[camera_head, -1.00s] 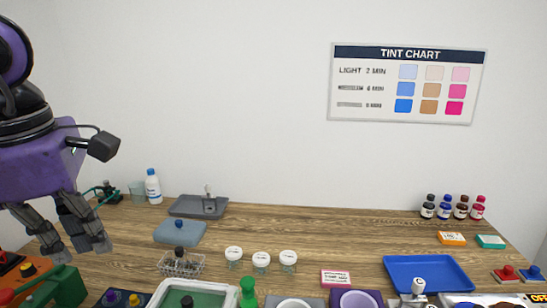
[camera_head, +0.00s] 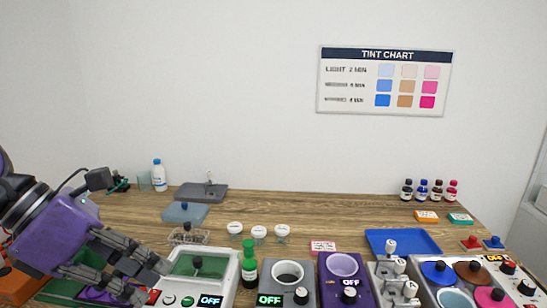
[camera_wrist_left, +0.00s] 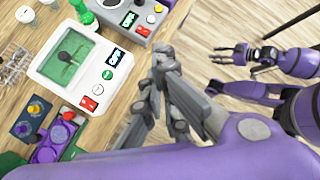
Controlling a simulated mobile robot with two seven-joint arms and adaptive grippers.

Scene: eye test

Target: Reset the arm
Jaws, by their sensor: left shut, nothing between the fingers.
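My left gripper (camera_head: 153,283) comes in low at the left in the head view, tilted down to the right. It is over the near-left part of the bench, close to the white device with a green window (camera_head: 205,264). In the left wrist view its grey fingers (camera_wrist_left: 163,62) are together with nothing between them, beside that device's edge. My right gripper (camera_wrist_left: 226,56) shows only in the left wrist view, at the upper right. Its fingers look spread and empty, over the floor side of the bench.
A green bottle (camera_head: 249,264) stands right of the white device. Grey (camera_head: 288,276) and purple (camera_head: 342,268) round-welled devices follow. A blue tray (camera_head: 383,237), dark bottles (camera_head: 422,189) and a grey sink tray (camera_head: 196,193) lie farther back.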

